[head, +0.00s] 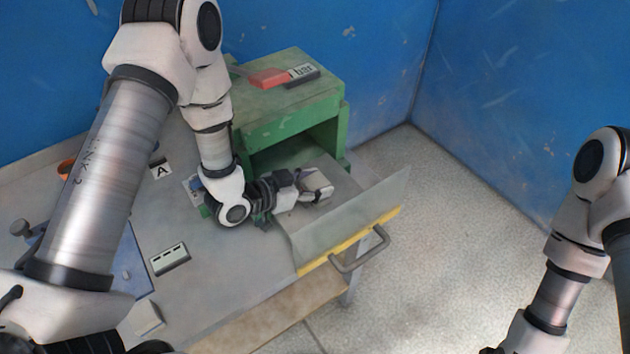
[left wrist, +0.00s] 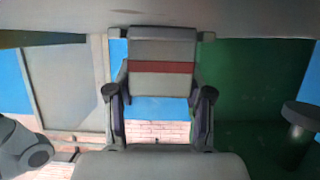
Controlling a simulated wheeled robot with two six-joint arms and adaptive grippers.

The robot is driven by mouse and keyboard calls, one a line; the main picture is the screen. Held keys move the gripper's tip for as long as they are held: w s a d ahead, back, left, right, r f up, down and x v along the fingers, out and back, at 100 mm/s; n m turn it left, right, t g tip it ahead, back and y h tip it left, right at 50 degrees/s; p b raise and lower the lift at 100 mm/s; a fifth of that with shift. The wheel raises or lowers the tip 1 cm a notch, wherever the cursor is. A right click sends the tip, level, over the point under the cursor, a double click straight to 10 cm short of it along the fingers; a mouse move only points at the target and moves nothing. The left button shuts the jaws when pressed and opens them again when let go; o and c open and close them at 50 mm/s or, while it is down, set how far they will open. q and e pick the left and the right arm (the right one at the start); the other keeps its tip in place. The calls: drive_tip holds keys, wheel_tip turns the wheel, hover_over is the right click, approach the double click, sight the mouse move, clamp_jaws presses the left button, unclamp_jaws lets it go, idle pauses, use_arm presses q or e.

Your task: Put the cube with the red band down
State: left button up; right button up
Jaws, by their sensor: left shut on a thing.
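The cube with the red band (left wrist: 162,50) is grey-white with a dark red stripe and sits between the two fingers in the left wrist view. In the head view it shows as a pale block (head: 318,183). My left gripper (head: 314,196) is shut on it, over the pulled-out drawer (head: 345,235) of the green cabinet (head: 290,115). I cannot tell whether the cube touches the drawer floor. My right arm shows at the right edge of the head view, but its gripper is out of frame.
The drawer's upright grey front has a yellow edge and a handle (head: 360,252). A pale block (head: 146,318) and a black-and-white piece (head: 170,259) lie on the table (head: 225,290).

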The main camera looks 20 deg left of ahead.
use_arm(q)
drive_tip(key=shift+f, duration=0.2)
drive_tip(key=o, duration=1.2)
drive_tip(key=shift+r, duration=0.1)
drive_tip(key=shift+r, duration=0.15)
drive_tip(key=v, duration=1.1)
drive_tip(key=shift+a+r+b, duration=0.15)
drive_tip(key=shift+b, duration=0.25)
drive_tip(key=shift+s+a+r, duration=0.15)
drive_tip(key=shift+s, duration=0.25)
